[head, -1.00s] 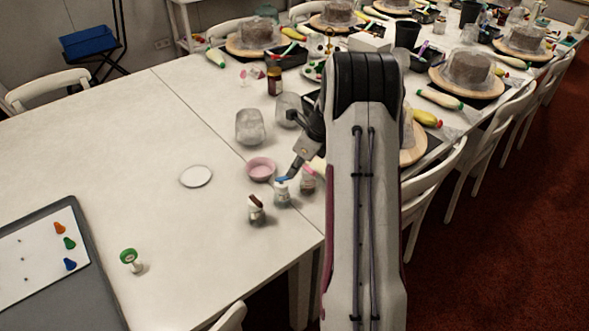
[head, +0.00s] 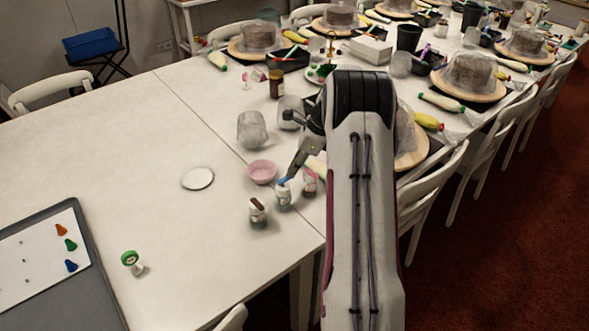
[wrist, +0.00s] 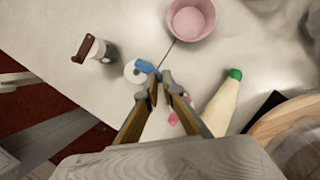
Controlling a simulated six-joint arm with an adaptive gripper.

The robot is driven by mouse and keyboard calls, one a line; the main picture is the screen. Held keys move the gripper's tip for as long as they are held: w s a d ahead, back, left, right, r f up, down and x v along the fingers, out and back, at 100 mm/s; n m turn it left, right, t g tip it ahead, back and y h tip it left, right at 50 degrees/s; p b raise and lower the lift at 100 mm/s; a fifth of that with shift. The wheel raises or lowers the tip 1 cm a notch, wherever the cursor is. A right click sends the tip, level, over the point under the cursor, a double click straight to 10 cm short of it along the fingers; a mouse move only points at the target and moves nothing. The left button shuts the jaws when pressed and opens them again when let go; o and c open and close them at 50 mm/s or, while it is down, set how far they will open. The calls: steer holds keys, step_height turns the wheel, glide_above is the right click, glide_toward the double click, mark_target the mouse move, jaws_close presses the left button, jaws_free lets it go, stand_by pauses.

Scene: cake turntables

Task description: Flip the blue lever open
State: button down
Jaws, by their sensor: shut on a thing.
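The blue lever (head: 282,182) sits on top of a small white fixture (head: 284,197) near the right edge of the white table. In the wrist view the lever (wrist: 148,67) slants from the round white top (wrist: 134,72) to my fingertips. My gripper (head: 287,178) comes down from the upper right. In the wrist view my gripper (wrist: 162,76) is shut on the end of the blue lever, with its fingertips close together. The fingers partly hide the lever's end.
A fixture with a brown lever (head: 257,210) stands just left, and one with a pinkish top (head: 310,182) just right. A pink bowl (head: 262,172) is behind. A green-topped bottle (wrist: 222,102) lies to the right in the wrist view.

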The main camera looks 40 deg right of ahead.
steer(key=shift+f, duration=0.1)
steer(key=c, duration=2.2)
jaws_free()
steer(key=shift+s+m, duration=0.15)
steer(key=shift+m, duration=0.15)
